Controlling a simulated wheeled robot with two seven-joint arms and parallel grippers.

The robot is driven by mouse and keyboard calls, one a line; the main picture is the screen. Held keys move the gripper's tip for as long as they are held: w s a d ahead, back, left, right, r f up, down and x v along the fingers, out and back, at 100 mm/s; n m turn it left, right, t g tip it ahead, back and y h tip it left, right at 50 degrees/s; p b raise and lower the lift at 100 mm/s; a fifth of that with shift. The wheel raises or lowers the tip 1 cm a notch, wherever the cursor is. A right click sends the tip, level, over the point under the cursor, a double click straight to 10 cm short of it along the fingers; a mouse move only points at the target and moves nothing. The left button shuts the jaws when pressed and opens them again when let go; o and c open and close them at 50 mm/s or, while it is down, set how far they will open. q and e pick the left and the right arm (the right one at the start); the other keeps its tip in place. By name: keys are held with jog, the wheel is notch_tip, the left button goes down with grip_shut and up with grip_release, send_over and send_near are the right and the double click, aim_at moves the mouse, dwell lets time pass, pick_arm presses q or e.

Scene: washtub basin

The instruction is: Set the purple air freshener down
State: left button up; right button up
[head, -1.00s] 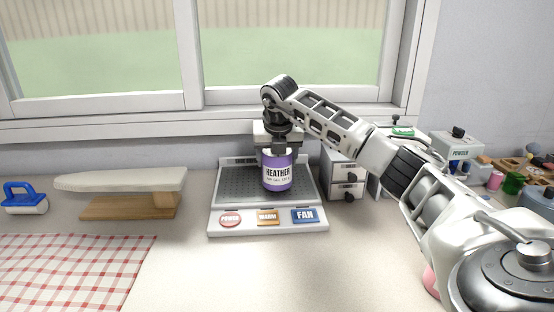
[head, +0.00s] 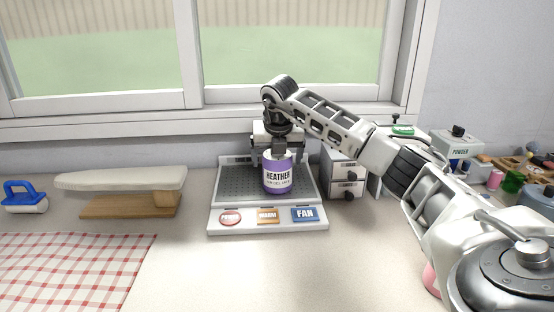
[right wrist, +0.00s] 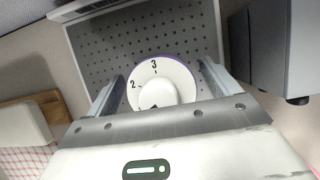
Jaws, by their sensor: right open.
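The purple air freshener (head: 277,178), labelled HEATHER, stands upright on the perforated plate of the grey device (head: 231,187) with POWER, WARM and FAN buttons. My right gripper (head: 278,148) is above and around its top, pointing down. In the right wrist view, the freshener's white dial top (right wrist: 160,84) sits between the two fingers of my right gripper (right wrist: 160,92), which are open, with a gap showing on the right side. Whether the base fully touches the plate is hard to tell. My left gripper is not in view.
A small drawer unit (head: 346,177) stands close to the device's right. A small ironing board (head: 120,180) and a blue-handled roller (head: 25,197) are on the left, with a checked cloth (head: 75,268) in front. The counter before the device is clear.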

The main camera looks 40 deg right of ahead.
jog(key=v, duration=1.1)
jog(key=shift+r, duration=0.15)
jog(key=shift+s+a, duration=0.1)
